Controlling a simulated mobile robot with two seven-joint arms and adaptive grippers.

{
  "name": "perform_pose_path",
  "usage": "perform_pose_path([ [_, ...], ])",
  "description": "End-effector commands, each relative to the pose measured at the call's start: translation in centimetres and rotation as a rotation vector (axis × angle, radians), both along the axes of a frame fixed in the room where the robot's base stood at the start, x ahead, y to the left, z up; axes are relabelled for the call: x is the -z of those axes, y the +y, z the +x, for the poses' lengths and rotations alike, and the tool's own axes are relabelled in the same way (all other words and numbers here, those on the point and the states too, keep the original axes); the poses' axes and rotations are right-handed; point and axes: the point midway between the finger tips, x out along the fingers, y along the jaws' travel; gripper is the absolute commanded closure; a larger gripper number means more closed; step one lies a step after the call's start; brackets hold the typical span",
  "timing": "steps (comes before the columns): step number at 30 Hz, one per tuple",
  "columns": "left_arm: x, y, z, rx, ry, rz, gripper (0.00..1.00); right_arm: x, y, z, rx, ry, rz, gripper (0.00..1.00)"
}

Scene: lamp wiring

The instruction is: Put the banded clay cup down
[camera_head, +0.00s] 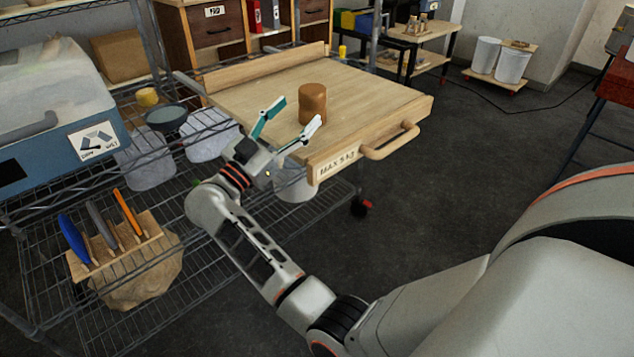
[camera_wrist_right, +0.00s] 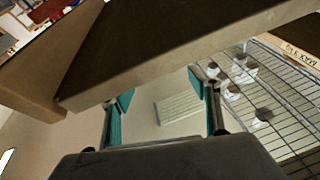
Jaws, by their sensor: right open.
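The clay cup (camera_head: 312,100) is a brown, rounded cylinder standing upright on the pale wooden top of a cart (camera_head: 375,100), near its front edge. No bands can be made out at this size. My right gripper (camera_head: 292,115) is open at the cart's near left edge, its fingers spread and pointing towards the cup. One fingertip overlaps the cup's lower front in the picture; I cannot tell whether it touches. My right gripper's teal-sided fingers also show in the right wrist view (camera_wrist_right: 161,105), apart, with no cup seen between them. My left gripper is not in view.
The cart has a raised back board and a front handle (camera_head: 390,142). A wire rack at left carries a blue bin (camera_head: 70,145), a dark bowl (camera_head: 166,116) and a slotted wooden holder (camera_head: 115,247). The cart top right of the cup is clear.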

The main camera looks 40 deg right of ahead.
Motion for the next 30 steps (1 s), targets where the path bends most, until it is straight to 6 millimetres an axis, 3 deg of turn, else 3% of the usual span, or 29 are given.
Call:
perform_pose_path([
  [5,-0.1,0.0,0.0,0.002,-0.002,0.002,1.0,-2.3,1.5,-3.6,-0.254,-0.107,-0.298,0.39],
  [8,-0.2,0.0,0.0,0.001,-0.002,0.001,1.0,-3.0,3.9,-5.5,-0.448,-0.121,-0.43,0.39],
  [11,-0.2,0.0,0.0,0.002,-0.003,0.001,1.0,-2.0,7.2,-6.9,-0.669,-0.077,-0.515,0.39],
  [14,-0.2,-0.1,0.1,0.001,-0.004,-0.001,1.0,2.2,10.9,-7.8,-0.906,0.045,-0.533,0.39],
  [17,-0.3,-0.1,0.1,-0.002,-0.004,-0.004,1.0,9.2,14.3,-9.1,-1.137,0.227,-0.475,0.39],
  [21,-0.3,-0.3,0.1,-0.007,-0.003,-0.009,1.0,20.7,17.5,-13.8,-1.389,0.53,-0.287,0.39],
  [25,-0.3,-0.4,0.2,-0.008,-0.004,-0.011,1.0,29.6,18.3,-20.2,-1.503,0.793,-0.073,0.39],
  [27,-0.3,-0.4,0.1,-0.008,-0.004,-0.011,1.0,33.0,18.1,-23.5,-1.522,0.908,0.031,0.39],
  [30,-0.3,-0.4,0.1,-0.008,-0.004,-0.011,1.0,36.3,17.6,-27.4,-1.522,1.027,0.143,0.39],
])
